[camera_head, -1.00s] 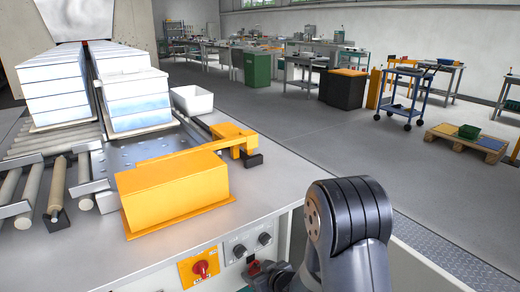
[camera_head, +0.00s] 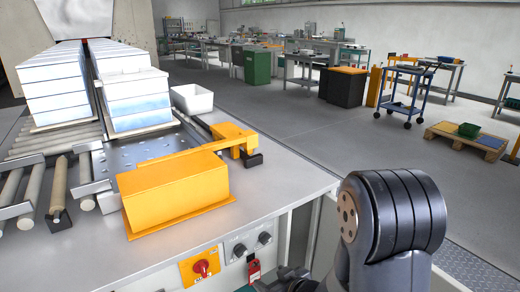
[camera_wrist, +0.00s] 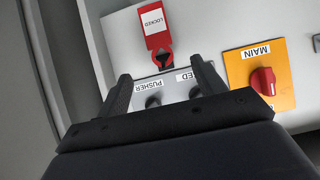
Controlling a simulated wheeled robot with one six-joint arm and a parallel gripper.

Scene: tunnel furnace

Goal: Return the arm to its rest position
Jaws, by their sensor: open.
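In the wrist view my gripper (camera_wrist: 161,68) is open, its two dark fingers apart with nothing seen held between them. The control panel (camera_wrist: 217,72) lies in front of it. A red tag marked LOCKED (camera_wrist: 158,22) hangs on the panel just beyond the fingertips; I cannot tell the exact gap. In the head view my dark arm joint (camera_head: 395,215) rises at the lower right. The red tag (camera_head: 254,270) shows on the panel below the knobs, left of my wrist. The fingers are not clear in the head view.
The panel carries an orange MAIN plate with a red switch (camera_head: 202,267) and two dark knobs (camera_head: 264,238). The steel table (camera_head: 280,185) above holds a yellow housing (camera_head: 175,186), a white bin (camera_head: 192,99) and stacked white blocks (camera_head: 135,98). Open floor lies to the right.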

